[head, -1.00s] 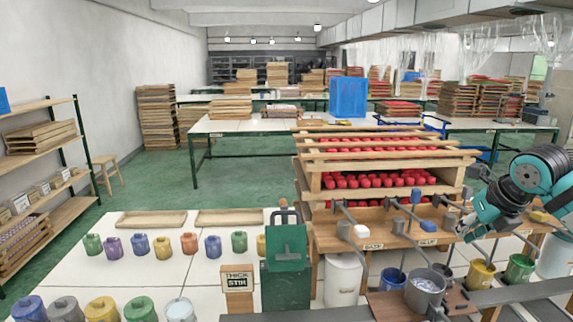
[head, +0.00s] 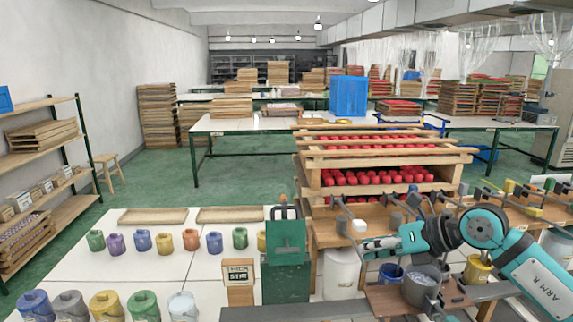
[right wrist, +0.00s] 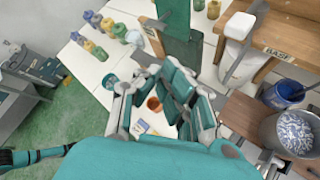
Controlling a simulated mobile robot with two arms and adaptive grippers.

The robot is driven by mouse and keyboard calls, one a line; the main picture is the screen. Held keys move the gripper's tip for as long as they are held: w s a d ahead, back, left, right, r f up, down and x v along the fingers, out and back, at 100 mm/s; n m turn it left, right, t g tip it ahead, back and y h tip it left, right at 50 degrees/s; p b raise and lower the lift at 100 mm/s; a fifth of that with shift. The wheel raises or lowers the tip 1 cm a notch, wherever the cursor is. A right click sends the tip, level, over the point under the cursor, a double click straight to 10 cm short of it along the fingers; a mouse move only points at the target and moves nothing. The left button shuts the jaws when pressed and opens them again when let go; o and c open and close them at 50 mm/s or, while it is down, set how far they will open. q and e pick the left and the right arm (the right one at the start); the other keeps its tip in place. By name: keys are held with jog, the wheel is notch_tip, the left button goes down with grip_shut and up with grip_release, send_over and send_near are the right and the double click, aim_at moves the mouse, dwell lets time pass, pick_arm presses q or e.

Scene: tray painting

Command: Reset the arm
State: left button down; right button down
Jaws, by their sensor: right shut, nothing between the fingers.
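My right arm reaches in from the right edge of the head view, low and pointing left. Its teal gripper (head: 374,248) is over the area between the white bucket and the wooden rack. In the right wrist view the gripper (right wrist: 168,82) has its fingers shut with nothing held. White table surface and several small jars show beyond it. My left gripper is not in view.
A green stand (head: 288,262) and a wooden sign block (head: 239,278) are left of the gripper. A grey bucket (head: 422,290) and a blue pot (head: 391,277) sit below the arm. Colored jars line the left table.

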jog(key=s+a+r+m+t+y, duration=0.2)
jog(key=a+y, duration=0.2)
jog(key=a, duration=0.2)
jog(key=s+a+r+m+t+y, duration=0.1)
jog(key=s+a+r+m+y, duration=0.2)
jog(key=a+y, duration=0.15)
jog(key=d+f+m+t+h, duration=0.5)
jog(key=m+h, duration=0.3)
jog(key=m, duration=0.4)
jog(key=d+f+m+t+h, duration=0.5)
jog(key=m+h, duration=0.3)
jog(key=m, duration=0.4)
jog(key=s+d+f+m+g+h, duration=0.3)
jog(key=s+d+f+m+g, duration=0.25)
jog(key=f, duration=0.45)
jog(key=s+a+f+m+g+y, duration=0.15)
jog(key=s+f+g, duration=0.35)
jog(key=s+f, duration=0.5)
jog(key=s+f+m+g, duration=0.2)
jog(key=s+f+g, duration=0.4)
jog(key=s, duration=0.8)
notch_tip(320, 180, down, 26)
jog(key=g, duration=0.1)
jog(key=s+d+f+g+b, duration=0.1)
jog(key=s+d+f, duration=0.1)
jog(key=s+f, duration=1.5)
jog(key=shift+s+d+n, duration=0.3)
jog(key=shift+d, duration=0.05)
